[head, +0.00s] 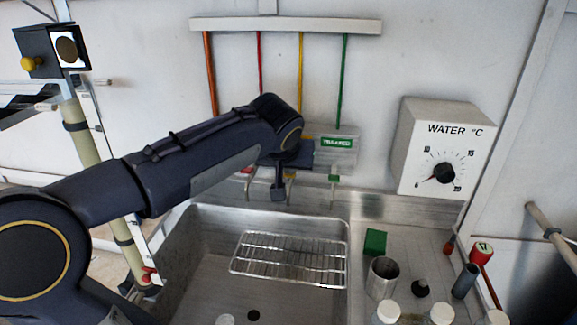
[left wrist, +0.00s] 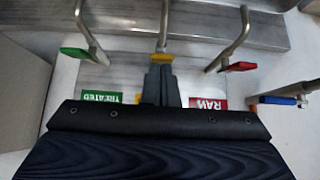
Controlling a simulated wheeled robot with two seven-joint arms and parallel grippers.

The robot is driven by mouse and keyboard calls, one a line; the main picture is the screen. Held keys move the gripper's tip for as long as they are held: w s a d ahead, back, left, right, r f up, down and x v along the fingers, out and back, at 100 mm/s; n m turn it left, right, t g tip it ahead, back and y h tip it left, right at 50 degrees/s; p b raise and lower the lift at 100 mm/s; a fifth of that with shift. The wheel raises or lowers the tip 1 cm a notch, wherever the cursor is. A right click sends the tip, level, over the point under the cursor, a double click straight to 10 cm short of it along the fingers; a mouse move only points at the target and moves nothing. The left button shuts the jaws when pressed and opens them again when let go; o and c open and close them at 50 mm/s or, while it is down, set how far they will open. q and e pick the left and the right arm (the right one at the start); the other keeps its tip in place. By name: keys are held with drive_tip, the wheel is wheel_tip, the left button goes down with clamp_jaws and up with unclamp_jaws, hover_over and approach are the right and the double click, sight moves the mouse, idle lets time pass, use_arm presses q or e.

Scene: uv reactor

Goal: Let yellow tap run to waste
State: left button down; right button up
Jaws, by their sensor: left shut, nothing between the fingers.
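The yellow tap's handle (left wrist: 163,57) shows in the left wrist view, with its metal spout running up from it. My left gripper (left wrist: 160,75) is shut and empty, its fingertips right at the yellow handle; I cannot tell if they touch. In the head view my left gripper (head: 278,192) is in front of the taps and hides most of the yellow one. The green-handled tap (left wrist: 75,53) and the red-handled tap (left wrist: 238,66) stand on either side of it. No water stream is visible. My right gripper is out of view.
A steel sink (head: 195,245) lies below, with a wire rack (head: 290,257) in it. To the right are a metal cup (head: 382,278), a green block (head: 375,242) and several bottles. A water temperature dial box (head: 408,150) is on the wall.

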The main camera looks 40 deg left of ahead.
use_arm(q)
drive_tip(key=r+p, duration=0.2)
drive_tip(key=r, duration=0.1)
drive_tip(key=r+p, duration=0.1)
drive_tip(key=shift+w+a+r+p, duration=0.15)
drive_tip(key=shift+w+a+p, duration=0.15)
drive_tip(key=shift+p, duration=0.1)
drive_tip(key=v, duration=0.9)
drive_tip(key=shift+w+r+b, duration=0.2)
drive_tip(key=shift+r+b, duration=0.15)
drive_tip(key=shift+r, duration=0.2)
